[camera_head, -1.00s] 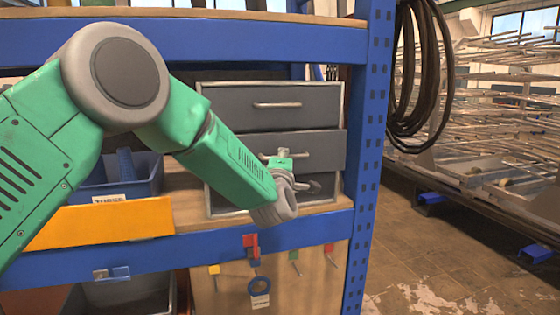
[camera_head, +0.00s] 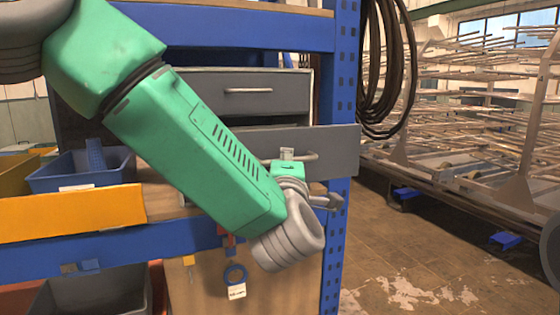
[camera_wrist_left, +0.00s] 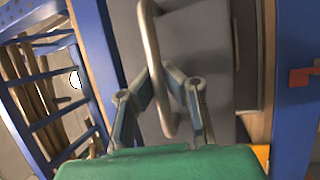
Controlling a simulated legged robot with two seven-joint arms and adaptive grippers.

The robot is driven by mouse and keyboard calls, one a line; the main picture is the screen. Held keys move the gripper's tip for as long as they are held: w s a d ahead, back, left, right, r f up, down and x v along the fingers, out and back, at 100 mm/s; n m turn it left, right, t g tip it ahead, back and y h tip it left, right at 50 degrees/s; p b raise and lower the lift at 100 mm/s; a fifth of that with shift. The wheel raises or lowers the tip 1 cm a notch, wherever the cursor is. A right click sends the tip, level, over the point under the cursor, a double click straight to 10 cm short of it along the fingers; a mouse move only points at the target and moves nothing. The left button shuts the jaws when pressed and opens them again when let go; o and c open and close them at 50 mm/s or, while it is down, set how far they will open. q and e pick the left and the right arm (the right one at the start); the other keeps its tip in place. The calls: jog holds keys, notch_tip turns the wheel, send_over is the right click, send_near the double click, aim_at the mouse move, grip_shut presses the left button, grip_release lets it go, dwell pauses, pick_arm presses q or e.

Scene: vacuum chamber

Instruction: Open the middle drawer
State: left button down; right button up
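The middle drawer (camera_head: 338,140) is a grey drawer pulled part way out of the cabinet (camera_head: 311,90), its front standing forward of the top drawer (camera_head: 210,98). Its metal bar handle (camera_head: 312,156) is partly hidden by my left gripper (camera_head: 299,155). In the left wrist view, the handle (camera_wrist_left: 152,40) runs between the two fingers of my left gripper (camera_wrist_left: 160,72), whose tips close in on it from both sides. My green left arm hides the lower left of the cabinet and most of the lower drawer. My right gripper is not in view.
A blue shelf post (camera_head: 340,60) stands right beside the drawer, with coiled black hose (camera_head: 388,70) on it. A blue bin (camera_head: 80,172) and a yellow bin (camera_head: 70,212) sit left on the shelf.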

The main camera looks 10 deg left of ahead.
pick_arm(q)
jog(key=shift+s+d+f, duration=0.1)
jog(key=shift+f, duration=0.25)
jog(key=c, duration=1.8)
grip_release()
jog(key=shift+o, duration=1)
jog(key=shift+w+d+r, duration=0.1)
jog(key=shift+w, duration=0.1)
jog(key=shift+s, duration=0.1)
jog(key=shift+s, duration=0.2)
jog(key=v, duration=1.1)
jog(key=shift+d, duration=0.15)
